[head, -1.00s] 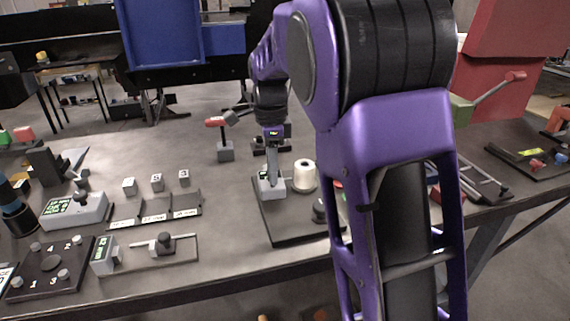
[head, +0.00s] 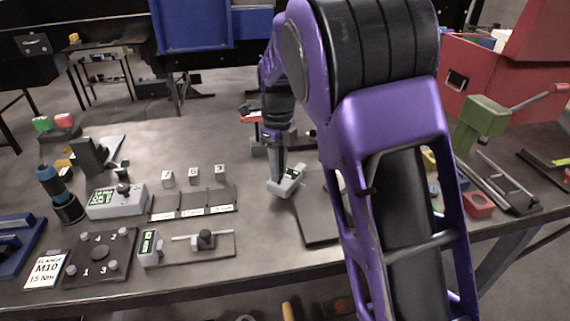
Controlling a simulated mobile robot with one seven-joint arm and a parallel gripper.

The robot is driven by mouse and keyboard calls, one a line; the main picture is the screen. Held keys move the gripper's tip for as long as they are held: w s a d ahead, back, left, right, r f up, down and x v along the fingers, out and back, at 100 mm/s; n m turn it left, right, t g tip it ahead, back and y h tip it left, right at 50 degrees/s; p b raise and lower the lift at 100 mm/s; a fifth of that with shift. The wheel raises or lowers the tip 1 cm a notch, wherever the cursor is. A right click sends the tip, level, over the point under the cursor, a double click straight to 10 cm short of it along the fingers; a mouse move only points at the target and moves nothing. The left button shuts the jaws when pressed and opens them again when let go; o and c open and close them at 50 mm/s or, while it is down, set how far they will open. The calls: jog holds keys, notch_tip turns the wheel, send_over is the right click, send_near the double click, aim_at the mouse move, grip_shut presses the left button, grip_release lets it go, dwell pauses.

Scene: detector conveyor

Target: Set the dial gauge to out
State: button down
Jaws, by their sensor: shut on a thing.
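My gripper (head: 279,178) points down over the middle of the bench and is shut on a small grey display unit (head: 291,180). The unit is tilted and has a dark screen with green marks, too small to read. It is beside the left edge of a dark plate (head: 318,232). I cannot tell whether it touches the bench, or whether it is the dial gauge. To the left, a grey box (head: 103,209) with a green-lettered screen and a black knob stands on the bench; its text is not clearly readable.
A slider fixture (head: 222,251) and a numbered knob plate (head: 72,271) stand in front. My arm hides much of the right side. A red box (head: 497,85) is at the back right.

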jog(key=shift+w+a+m, duration=0.3)
jog(key=shift+a+m, duration=0.1)
jog(key=shift+m, duration=0.1)
jog(key=c, duration=0.7)
grip_release()
jog(key=shift+r, duration=0.1)
jog(key=shift+r, duration=8.65)
